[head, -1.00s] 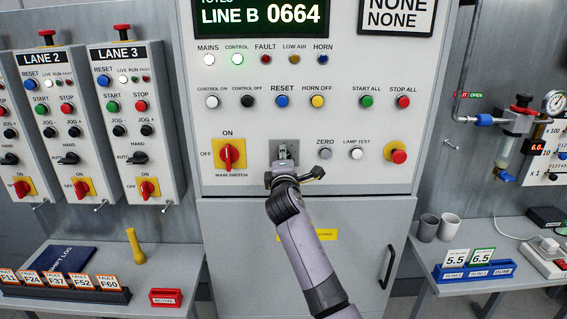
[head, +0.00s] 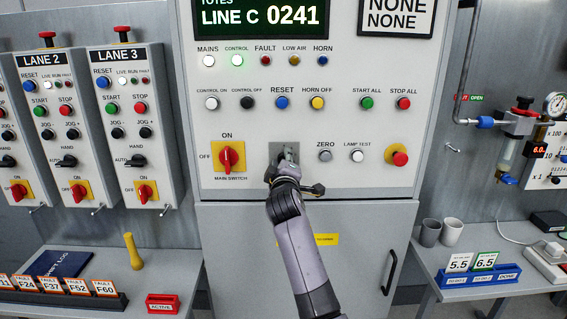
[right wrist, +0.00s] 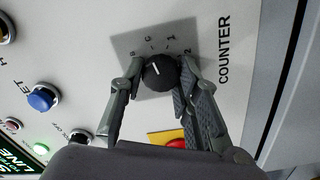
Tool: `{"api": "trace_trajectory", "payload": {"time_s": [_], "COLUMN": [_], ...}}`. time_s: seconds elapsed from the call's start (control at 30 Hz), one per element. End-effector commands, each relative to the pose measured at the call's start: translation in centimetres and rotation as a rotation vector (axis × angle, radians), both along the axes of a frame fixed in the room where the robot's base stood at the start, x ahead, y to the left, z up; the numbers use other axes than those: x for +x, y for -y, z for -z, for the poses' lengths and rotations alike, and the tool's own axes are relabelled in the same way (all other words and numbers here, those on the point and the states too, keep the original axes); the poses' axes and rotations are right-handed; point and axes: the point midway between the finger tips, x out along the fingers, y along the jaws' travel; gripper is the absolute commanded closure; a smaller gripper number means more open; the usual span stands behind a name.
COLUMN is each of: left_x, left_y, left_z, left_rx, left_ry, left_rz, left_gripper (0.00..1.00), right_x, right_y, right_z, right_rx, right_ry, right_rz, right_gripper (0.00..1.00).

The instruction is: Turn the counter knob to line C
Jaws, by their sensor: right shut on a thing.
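The black counter knob (right wrist: 157,74) sits on a grey square plate (right wrist: 183,35) beside the word COUNTER in the right wrist view. Its white mark points up and slightly left, toward a small letter that looks like C. My right gripper (right wrist: 160,88) has a finger on each side of the knob and is shut on it. In the head view my right gripper (head: 287,160) hides the knob, with part of the plate (head: 277,149) showing. The display (head: 262,18) reads LINE C 0241. My left gripper is out of view.
The red main switch (head: 228,157) is left of the gripper. The ZERO button (head: 325,155), LAMP TEST button (head: 357,156) and a red mushroom button (head: 400,158) are to the right. Rows of buttons and lamps lie above.

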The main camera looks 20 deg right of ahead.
Motion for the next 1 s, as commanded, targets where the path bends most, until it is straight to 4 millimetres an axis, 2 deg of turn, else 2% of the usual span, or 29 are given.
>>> {"api": "trace_trajectory", "payload": {"time_s": [0.37, 0.4, 0.67, 1.0], "left_x": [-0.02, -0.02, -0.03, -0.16], "left_y": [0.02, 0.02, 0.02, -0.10], "left_z": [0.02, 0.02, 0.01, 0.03], "left_rx": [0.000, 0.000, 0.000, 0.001], "left_ry": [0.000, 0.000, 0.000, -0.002], "left_rz": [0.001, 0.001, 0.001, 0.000], "left_gripper": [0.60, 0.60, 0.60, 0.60], "right_x": [0.00, 0.00, 0.00, -0.15], "right_y": [0.03, 0.03, 0.01, -0.04], "right_z": [0.28, 0.29, 0.15, 0.09], "right_rx": [0.005, 0.005, 0.003, 0.002], "right_ry": [-0.005, -0.005, -0.003, -0.001], "right_rz": [0.001, 0.001, 0.000, 0.000], "right_gripper": [0.98, 0.68, 0.50, 0.50]}}
